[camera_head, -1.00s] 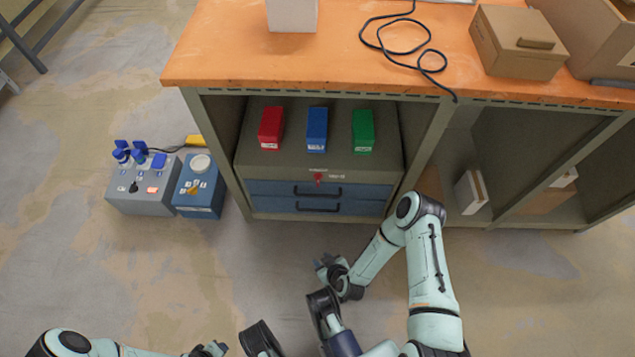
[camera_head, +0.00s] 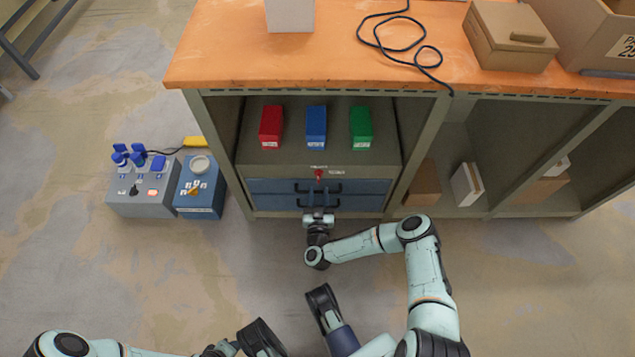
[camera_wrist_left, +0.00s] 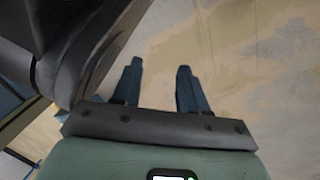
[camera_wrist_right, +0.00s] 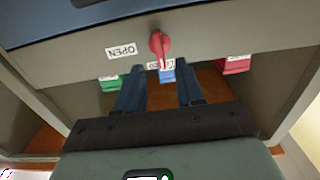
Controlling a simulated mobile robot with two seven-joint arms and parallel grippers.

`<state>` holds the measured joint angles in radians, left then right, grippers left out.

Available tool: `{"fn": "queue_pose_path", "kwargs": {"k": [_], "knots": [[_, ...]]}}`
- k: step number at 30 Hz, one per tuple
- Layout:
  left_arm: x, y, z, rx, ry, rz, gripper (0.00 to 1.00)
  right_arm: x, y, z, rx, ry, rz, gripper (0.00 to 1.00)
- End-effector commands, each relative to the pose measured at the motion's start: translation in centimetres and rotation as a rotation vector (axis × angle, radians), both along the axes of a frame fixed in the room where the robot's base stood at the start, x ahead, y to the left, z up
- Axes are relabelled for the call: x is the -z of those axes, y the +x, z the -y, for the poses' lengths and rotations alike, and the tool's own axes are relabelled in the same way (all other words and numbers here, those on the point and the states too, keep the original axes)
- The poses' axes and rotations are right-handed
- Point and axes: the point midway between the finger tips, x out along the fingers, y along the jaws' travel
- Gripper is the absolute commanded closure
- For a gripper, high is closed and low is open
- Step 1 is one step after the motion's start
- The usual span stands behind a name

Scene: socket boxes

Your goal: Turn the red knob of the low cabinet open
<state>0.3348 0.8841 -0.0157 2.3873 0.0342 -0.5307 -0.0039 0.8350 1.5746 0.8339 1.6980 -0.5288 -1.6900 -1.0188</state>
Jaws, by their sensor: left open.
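The red knob (camera_head: 318,174) sits on the front strip of the low cabinet (camera_head: 372,172), above two blue drawers with dark handles. In the right wrist view the red knob (camera_wrist_right: 159,45) shows just beyond my right fingertips, between their lines, with a label reading "OPEN" beside it. My right gripper (camera_wrist_right: 158,75) is open and empty. In the head view my right gripper (camera_head: 318,205) is in front of the drawers, just below the knob. My left gripper (camera_wrist_left: 159,68) is open and empty over bare floor, far from the cabinet.
Red (camera_head: 271,128), blue (camera_head: 316,128) and green (camera_head: 361,128) boxes stand on the cabinet. An orange worktop (camera_head: 235,55) overhangs it. A grey switch box (camera_head: 142,196) and a blue box (camera_head: 198,198) stand on the floor at left.

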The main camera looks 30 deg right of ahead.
Motion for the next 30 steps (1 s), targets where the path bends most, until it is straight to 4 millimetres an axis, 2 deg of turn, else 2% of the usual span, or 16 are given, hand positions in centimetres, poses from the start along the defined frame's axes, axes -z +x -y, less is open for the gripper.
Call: {"fn": "queue_pose_path", "kwargs": {"k": [3, 9, 20, 21, 23, 24, 30], "knots": [[1.5, -1.6, -0.2, -0.005, -0.003, -0.054, 0.57, 0.2, 2.0, 1.3, 0.003, -0.001, 0.001, 0.63], [2.6, -3.4, -0.5, -0.009, -0.007, -0.114, 0.57, 0.1, 4.0, 2.5, 0.0, 0.0, -0.001, 0.63], [2.8, -3.9, -0.5, -0.011, -0.008, -0.13, 0.57, 0.0, 4.5, 2.8, -0.001, 0.001, -0.002, 0.63], [2.8, -3.9, -0.5, -0.011, -0.008, -0.13, 0.57, 0.0, 4.5, 2.8, -0.001, 0.001, -0.002, 0.66], [2.8, -3.9, -0.5, -0.011, -0.008, -0.13, 0.57, 0.0, 4.5, 2.8, -0.001, 0.001, -0.002, 0.86], [2.7, -3.9, -0.5, -0.011, -0.008, -0.129, 0.57, 0.0, 4.5, 2.8, -0.001, 0.001, -0.002, 0.99], [2.7, -3.8, -0.5, -0.01, -0.007, -0.128, 0.57, 0.0, 4.5, 2.8, -0.001, 0.002, -0.001, 1.0]]}}
